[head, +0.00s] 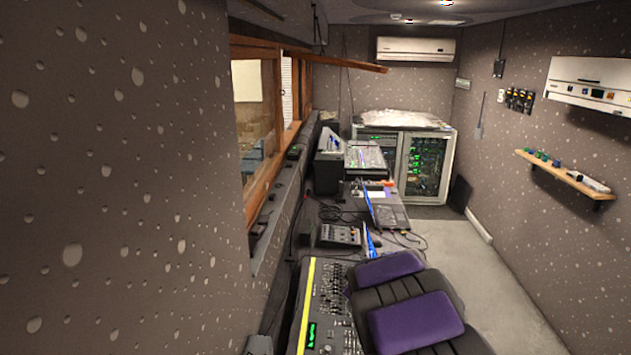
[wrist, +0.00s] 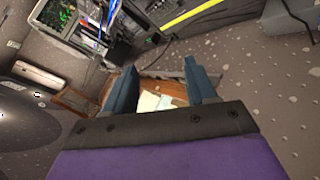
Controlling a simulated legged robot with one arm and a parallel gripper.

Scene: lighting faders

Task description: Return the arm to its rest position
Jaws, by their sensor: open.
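In the wrist view my gripper (wrist: 160,66) has two blue fingers spread wide apart, with nothing held between them. Its purple and black body fills the bottom of that view. The wrist view is strongly tilted. A wooden-framed window opening (wrist: 157,101) shows beyond the gap. The lighting console (head: 333,309), with a yellow edge strip, rows of faders and a green display, lies at the bottom of the head view. Its yellow strip (wrist: 190,15) shows at the top of the wrist view, apart from the fingers. I cannot clearly make out the fingers in the head view.
A speckled wall (head: 115,180) stands close on the left. A small mixer (head: 340,236), cables and more equipment line the desk beyond the console. A rack cabinet (head: 445,165) stands at the back. A wooden shelf (head: 565,177) hangs right. The pale floor (head: 480,270) is open at right.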

